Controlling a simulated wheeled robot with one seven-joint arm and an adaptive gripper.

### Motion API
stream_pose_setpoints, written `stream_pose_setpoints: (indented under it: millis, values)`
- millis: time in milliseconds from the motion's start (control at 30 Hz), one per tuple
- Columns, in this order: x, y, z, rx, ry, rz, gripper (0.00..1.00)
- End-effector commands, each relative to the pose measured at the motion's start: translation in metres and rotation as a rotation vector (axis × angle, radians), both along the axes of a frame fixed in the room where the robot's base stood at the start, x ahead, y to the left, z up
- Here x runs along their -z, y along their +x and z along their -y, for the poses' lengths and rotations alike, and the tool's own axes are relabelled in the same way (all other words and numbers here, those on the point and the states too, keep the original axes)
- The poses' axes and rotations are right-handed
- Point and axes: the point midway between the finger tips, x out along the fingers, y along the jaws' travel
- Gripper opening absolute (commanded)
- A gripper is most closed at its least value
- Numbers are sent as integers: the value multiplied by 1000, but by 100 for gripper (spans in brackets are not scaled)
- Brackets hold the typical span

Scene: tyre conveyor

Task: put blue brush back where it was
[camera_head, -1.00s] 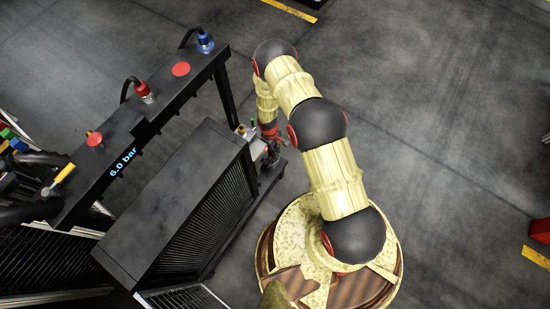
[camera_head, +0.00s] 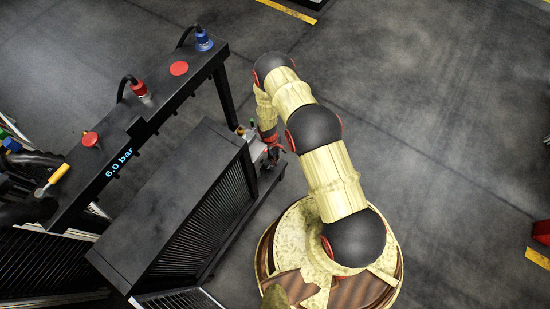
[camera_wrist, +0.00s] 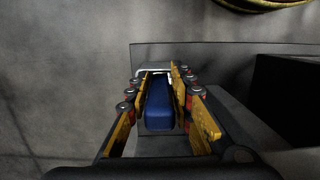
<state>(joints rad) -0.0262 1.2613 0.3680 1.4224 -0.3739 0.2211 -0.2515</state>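The blue brush (camera_wrist: 158,105) shows in the wrist view as a dark blue block, lying lengthwise between the two orange fingers of my gripper (camera_wrist: 160,78). The fingers lie close along both its sides and appear shut on it. A pale, light-edged part (camera_wrist: 152,71) shows at the far end of the fingers; I cannot tell whether it belongs to the brush. In the head view my gripper (camera_head: 270,151) is low beside the right end of the black slatted cabinet, largely hidden by my arm. The brush cannot be made out there.
The black slatted cabinet (camera_head: 178,200) stands left of my arm. A black overhead beam (camera_head: 150,112) marked "6.0 bar" carries a blue connector (camera_head: 203,40) and a red connector (camera_head: 140,91). A yellow-handled tool (camera_head: 52,180) is at the left.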

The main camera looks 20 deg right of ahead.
Motion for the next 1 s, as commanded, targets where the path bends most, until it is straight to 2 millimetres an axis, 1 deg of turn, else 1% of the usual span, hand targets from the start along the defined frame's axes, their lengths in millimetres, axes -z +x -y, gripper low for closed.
stream_pose_setpoints:
  millis: [33,200,567,667,767,1000]
  values:
    - [0,0,0,0,0,0,27]
    - [0,0,0,0,0,0,37]
    - [-3,0,0,0,0,0,37]
    - [-15,2,-1,0,0,1,37]
    - [-33,4,-2,0,0,2,37]
    - [-84,10,-7,-1,0,3,37]
